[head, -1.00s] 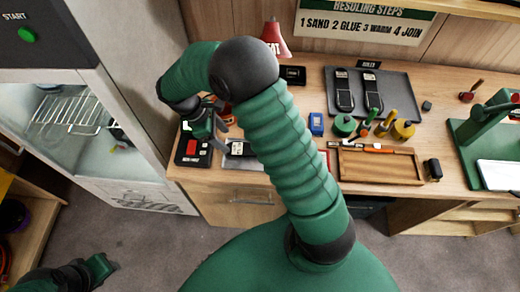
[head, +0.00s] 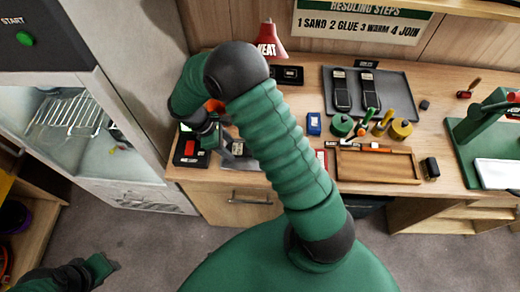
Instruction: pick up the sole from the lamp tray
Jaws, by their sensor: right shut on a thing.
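The lamp tray (head: 250,163) is a grey tray at the left end of the bench, in front of the red heat lamp (head: 268,42). My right arm hides much of it. The dark sole with a pale label (head: 238,148) shows in part beside my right gripper (head: 224,146). That gripper is shut on the sole, low over the tray; its fingertips are mostly hidden, and I cannot tell whether the sole is clear of the tray. My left gripper (head: 104,268) is at the lower left, over the floor, away from the bench; its fingers are too unclear to read.
A dark tray (head: 388,82) with two soles stands at the back. Glue pots (head: 400,129), a blue box (head: 314,123) and a wooden tray (head: 376,167) lie right of my arm. A glass-fronted cabinet (head: 130,160) stands at left.

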